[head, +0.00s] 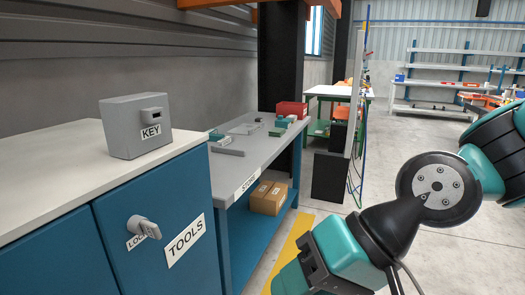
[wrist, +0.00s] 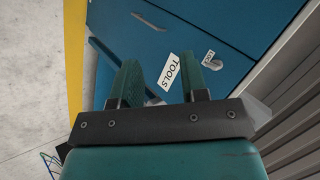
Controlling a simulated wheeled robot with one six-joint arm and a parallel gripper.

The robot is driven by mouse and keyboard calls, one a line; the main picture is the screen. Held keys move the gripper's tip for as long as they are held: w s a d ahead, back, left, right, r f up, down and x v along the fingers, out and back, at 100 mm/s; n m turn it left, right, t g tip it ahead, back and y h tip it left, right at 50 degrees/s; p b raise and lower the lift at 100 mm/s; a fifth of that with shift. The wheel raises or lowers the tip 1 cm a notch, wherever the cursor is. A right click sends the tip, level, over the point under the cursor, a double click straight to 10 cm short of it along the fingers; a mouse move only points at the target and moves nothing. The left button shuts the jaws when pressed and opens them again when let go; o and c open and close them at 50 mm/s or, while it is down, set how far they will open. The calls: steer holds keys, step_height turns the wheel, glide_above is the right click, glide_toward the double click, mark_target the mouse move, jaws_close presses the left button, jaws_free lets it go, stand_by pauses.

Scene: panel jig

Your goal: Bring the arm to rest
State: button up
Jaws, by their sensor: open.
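My gripper shows in the wrist view (wrist: 160,82) with its two fingers apart and nothing between them. Beyond the fingers is the blue cabinet (wrist: 215,35) with its TOOLS label (wrist: 169,71). In the head view my arm comes in from the right, and the fingertips are out of the picture below. The gripper is in front of the cabinet and does not appear to touch it. A grey key-shaped handle (head: 145,227) sticks out of the cabinet door beside the LOCK label.
A grey KEY box (head: 135,127) stands on the white cabinet top (head: 60,180). A grey bench (head: 252,150) marked STORE holds several small parts and a red box (head: 292,109). A cardboard box (head: 268,197) sits on its lower shelf. The floor (head: 450,255) at right is clear.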

steer(key=s+d+n+h, duration=0.3)
steer(key=d+n+h, duration=0.1)
steer(key=d, duration=0.6)
step_height(320, 180, up, 14)
steer(key=p, duration=1.4)
steer(key=shift+s+d+r, duration=0.15)
steer(key=shift+s+d, duration=0.05)
steer(key=shift+s, duration=0.05)
